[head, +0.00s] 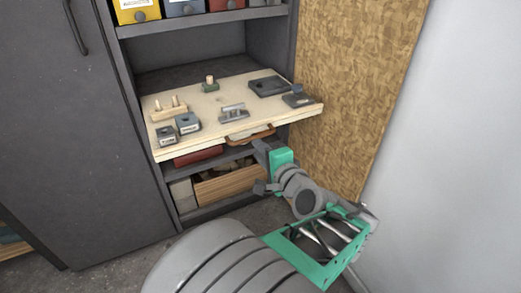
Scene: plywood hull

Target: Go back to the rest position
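My arm reaches in from the bottom right of the head view. My gripper (262,168) is at the front of the cabinet, just below and in front of the pull-out plywood board (205,107). Its two fingers stand apart and I see nothing between them. A brown handle (250,135) is on the board's front edge, close above the upper finger; I cannot tell whether they touch.
Small grey blocks, a wooden peg holder (170,112) and dark plates stand on the board. Below are a red box (198,156) and a wooden crate (230,185). A dark door (70,130) is left, a chipboard panel (350,90) and pale wall right.

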